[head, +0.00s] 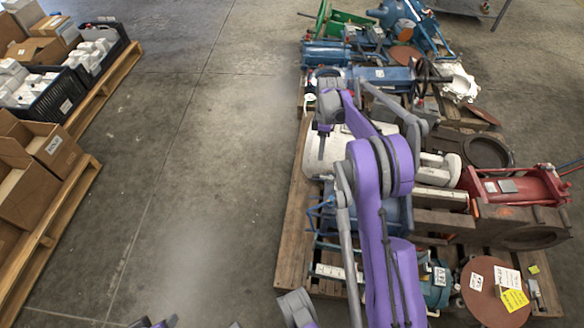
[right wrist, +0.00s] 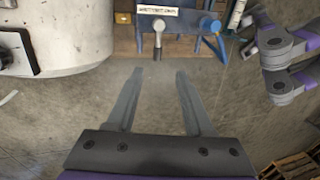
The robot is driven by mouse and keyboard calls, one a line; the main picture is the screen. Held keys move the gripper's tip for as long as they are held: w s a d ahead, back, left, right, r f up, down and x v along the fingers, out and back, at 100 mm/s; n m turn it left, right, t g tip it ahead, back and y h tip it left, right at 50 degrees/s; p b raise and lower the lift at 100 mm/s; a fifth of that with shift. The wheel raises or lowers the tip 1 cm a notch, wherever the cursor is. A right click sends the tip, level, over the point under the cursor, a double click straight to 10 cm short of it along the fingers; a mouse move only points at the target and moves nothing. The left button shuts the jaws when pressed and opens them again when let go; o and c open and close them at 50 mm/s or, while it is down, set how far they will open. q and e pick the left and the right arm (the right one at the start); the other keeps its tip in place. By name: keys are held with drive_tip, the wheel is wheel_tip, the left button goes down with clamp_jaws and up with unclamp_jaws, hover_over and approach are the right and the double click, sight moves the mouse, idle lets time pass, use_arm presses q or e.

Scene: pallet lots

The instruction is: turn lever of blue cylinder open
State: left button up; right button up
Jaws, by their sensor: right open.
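A blue cylinder (head: 392,214) lies on the pallet just below the white tank, partly hidden behind my right arm. In the right wrist view its blue end (right wrist: 180,24) with a white label is at the top. A short lever (right wrist: 158,38) with a dark grip hangs down from it, just left of a blue triangular bracket (right wrist: 213,38). My right gripper (head: 322,145) is by the left part of the white tank. In the wrist view the right gripper (right wrist: 153,75) is open and empty, its fingers apart below the lever, with no contact visible.
The white tank (head: 312,160) is close by; it fills the upper left of the wrist view (right wrist: 65,35). Bare concrete floor (head: 190,170) lies left, before pallets with boxes (head: 55,145).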

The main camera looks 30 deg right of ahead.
drive_tip(key=b+x, duration=0.1)
drive_tip(key=x, duration=0.2)
drive_tip(key=b+x, duration=0.1)
drive_tip(key=x, duration=0.7)
drive_tip(key=shift+w+d+f+b, duration=0.1)
drive_tip(key=shift+w+f+b, duration=0.15)
drive_tip(key=shift+b, duration=0.15)
clamp_jaws()
idle(0.9)
